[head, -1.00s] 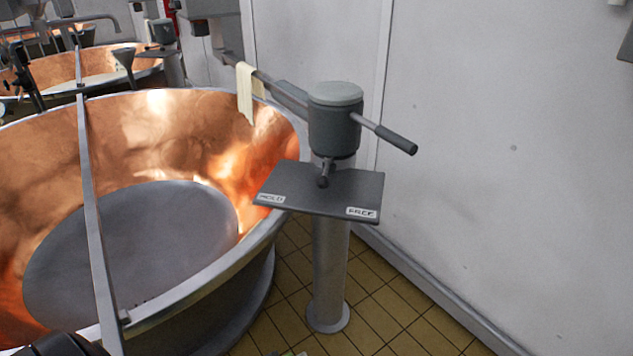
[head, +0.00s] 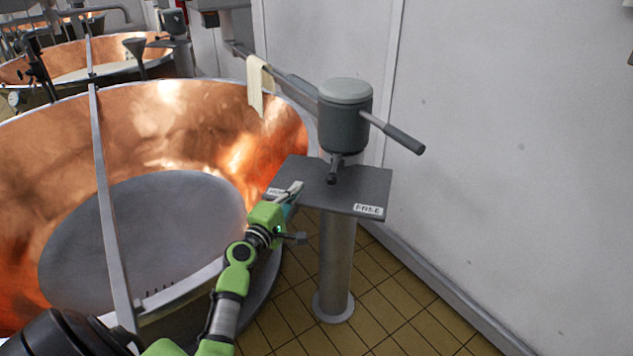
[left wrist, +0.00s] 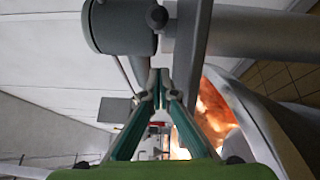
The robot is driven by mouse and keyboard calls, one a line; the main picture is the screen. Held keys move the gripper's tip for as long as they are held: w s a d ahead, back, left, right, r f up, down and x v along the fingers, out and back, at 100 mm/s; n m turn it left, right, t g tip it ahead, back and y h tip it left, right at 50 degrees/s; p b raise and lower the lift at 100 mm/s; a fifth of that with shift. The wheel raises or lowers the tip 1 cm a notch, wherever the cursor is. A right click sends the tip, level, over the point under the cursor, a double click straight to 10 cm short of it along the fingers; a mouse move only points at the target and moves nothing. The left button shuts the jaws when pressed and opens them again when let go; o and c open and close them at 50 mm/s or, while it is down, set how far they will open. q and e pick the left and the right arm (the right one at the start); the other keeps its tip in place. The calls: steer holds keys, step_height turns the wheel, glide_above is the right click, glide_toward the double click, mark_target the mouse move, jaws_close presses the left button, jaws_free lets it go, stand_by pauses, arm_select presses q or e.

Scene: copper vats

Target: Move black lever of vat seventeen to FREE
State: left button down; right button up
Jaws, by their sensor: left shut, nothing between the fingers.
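The black lever (head: 334,168) is short, with a round knob. It sticks out from under the grey cylinder head (head: 345,115), pointing toward me between the two labels. The dark plate (head: 345,185) below it has a HOLD label at its left, partly hidden by my gripper, and a FREE label (head: 368,210) at its front right. My left gripper (head: 297,188) is shut and empty at the plate's left side, left of the lever and apart from it. In the left wrist view the knob (left wrist: 157,17) shows beyond the closed fingertips (left wrist: 160,80). My right gripper is not in view.
The large copper vat (head: 200,130) fills the left, with its metal rim near my left arm. A longer handle (head: 405,139) sticks out right of the cylinder head. A pale cloth (head: 257,85) hangs on a bar behind. The white wall (head: 510,150) stands at right.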

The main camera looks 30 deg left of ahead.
mark_target(317, 194)
arm_select(q)
steer(key=w, duration=0.3)
steer(key=shift+w+a+r, duration=0.1)
steer(key=shift+w+a, duration=0.2)
steer(key=shift+w, duration=0.1)
steer(key=shift+w+d+r+p, duration=0.1)
steer(key=shift+w+d+p, duration=0.2)
steer(key=shift+d, duration=0.35)
steer(key=shift+w+d+p, duration=0.15)
steer(key=shift+d+p, duration=0.25)
steer(key=shift+d, duration=0.2)
steer(key=shift+w+d+r, duration=0.1)
steer(key=shift+d, duration=0.5)
steer(key=shift+w, duration=0.1)
